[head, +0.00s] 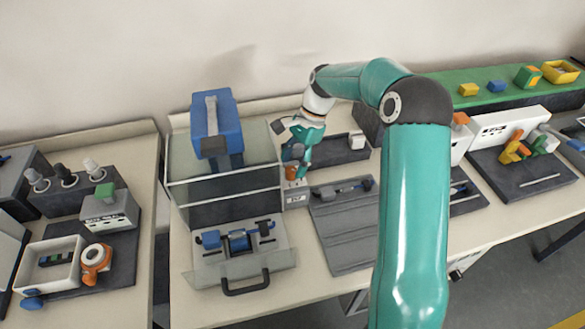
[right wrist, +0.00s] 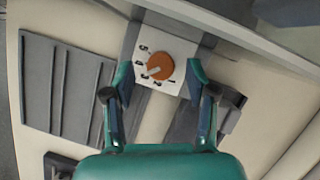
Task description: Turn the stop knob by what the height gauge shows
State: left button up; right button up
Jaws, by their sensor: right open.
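The stop knob is an orange round knob (right wrist: 160,67) with a pale pointer mark, on a white plate (right wrist: 145,43) with printed numbers. In the right wrist view the mark points to the lower left. The knob (head: 291,171) also shows in the head view, at the right side of the clear-walled press. My right gripper (head: 300,158) is open; in the right wrist view its fingers (right wrist: 160,78) stand either side of the knob. Contact cannot be told. I cannot surely tell which device is the height gauge, and no reading is legible. My left gripper is out of view.
The press has a blue head (head: 227,128) and a tray with blue parts (head: 212,268). A grey grooved mat (head: 345,235) lies right of it. A grey box (head: 108,212) and white tray (head: 35,272) stand on the left table. My right arm crosses the right side.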

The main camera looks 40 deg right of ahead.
aim_at(291, 171)
jog(key=shift+x, duration=1.3)
